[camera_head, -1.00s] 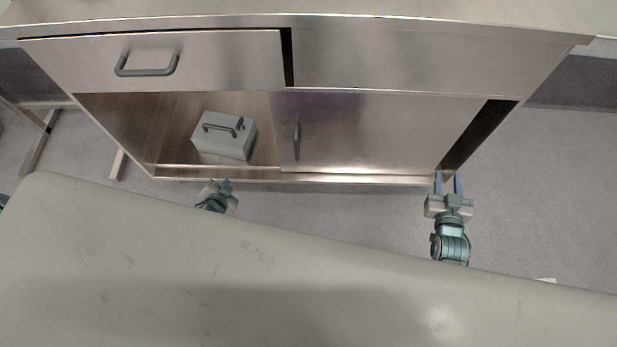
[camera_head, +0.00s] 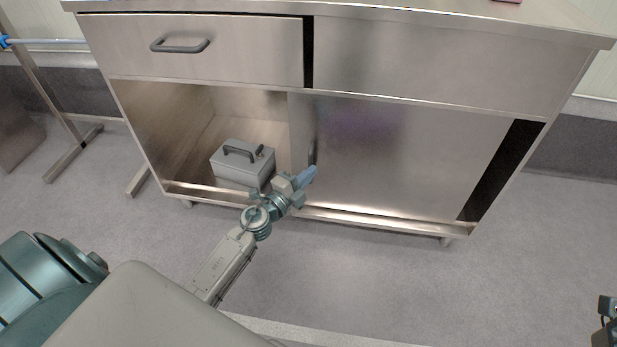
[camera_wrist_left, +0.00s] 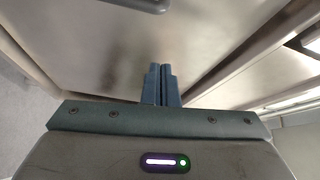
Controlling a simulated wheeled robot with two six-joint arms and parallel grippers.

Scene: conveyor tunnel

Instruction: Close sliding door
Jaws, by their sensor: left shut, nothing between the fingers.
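The sliding door (camera_head: 400,155) is a brushed-metal panel across the right part of the cabinet's lower opening. Its upright dark handle (camera_head: 312,152) is near its left edge. A dark gap (camera_head: 500,170) shows at its right, and the left compartment (camera_head: 228,108) stands open. My left gripper (camera_head: 308,174) is shut and empty, its blue tips in front of the door just below the handle; I cannot tell if they touch. The left wrist view shows the closed fingers (camera_wrist_left: 160,85) before a metal surface. Right gripper fingers are not visible.
A grey box (camera_head: 243,165) with a dark handle sits in the open compartment. A closed drawer (camera_head: 200,55) with a handle is above it. The cabinet's bottom rail (camera_head: 380,220) runs below the door. A metal stand (camera_head: 60,110) is at left.

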